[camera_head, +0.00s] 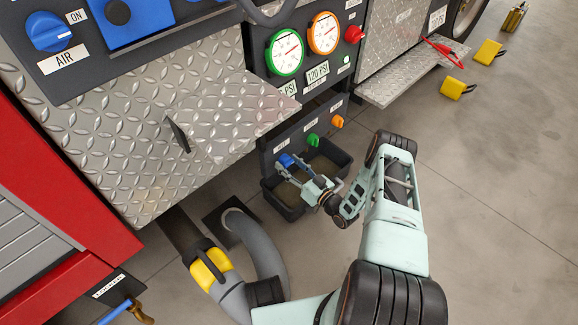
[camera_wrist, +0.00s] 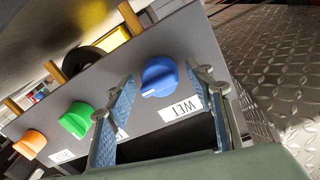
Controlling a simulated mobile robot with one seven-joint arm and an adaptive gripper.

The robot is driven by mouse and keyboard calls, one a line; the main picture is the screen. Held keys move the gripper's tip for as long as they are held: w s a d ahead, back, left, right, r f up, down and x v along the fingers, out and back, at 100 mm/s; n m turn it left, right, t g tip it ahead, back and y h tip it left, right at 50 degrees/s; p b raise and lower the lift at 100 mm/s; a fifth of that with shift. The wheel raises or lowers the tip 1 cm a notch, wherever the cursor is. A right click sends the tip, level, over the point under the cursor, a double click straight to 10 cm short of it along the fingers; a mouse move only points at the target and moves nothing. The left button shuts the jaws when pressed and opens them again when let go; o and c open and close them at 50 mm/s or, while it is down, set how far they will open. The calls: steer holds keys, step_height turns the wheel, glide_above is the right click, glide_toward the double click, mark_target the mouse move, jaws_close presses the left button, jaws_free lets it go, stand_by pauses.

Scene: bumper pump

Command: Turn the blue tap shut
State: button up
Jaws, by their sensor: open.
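The blue tap (camera_head: 285,160) is the lowest left of three taps on the dark panel under the gauges. In the wrist view the blue tap (camera_wrist: 160,76) is round, with a raised grip and a short white mark at its lower left. A white label reading WET, seen upside down, sits beside it. My gripper (camera_head: 288,170) is open in front of the tap. In the wrist view its two blue-padded fingers (camera_wrist: 160,80) stand on either side of the tap; I cannot tell whether they touch it.
A green tap (camera_head: 313,140) and an orange tap (camera_head: 338,121) sit along the same panel. A dark tub (camera_head: 283,207) stands below. A diamond-plate step (camera_head: 245,112) juts out to the left. A thick grey hose (camera_head: 262,245) lies nearby.

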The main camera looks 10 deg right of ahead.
steer(key=shift+w, duration=0.1)
steer(key=shift+a, duration=0.1)
steer(key=c, duration=1.1)
steer(key=shift+n, duration=0.4)
steer(key=n, duration=0.3)
steer(key=shift+a+f+n, duration=0.1)
steer(key=shift+a+n, duration=0.05)
steer(key=shift+n, duration=0.25)
steer(key=n, duration=0.4)
steer(key=shift+f+n+y, duration=0.1)
steer(key=shift+n+y, duration=0.2)
steer(key=shift+y, duration=0.1)
steer(key=n, duration=0.5)
steer(key=shift+n, duration=0.3)
steer(key=shift+f+n+y, duration=0.1)
steer(key=shift+n+y, duration=0.2)
steer(key=shift+n, duration=1.6)
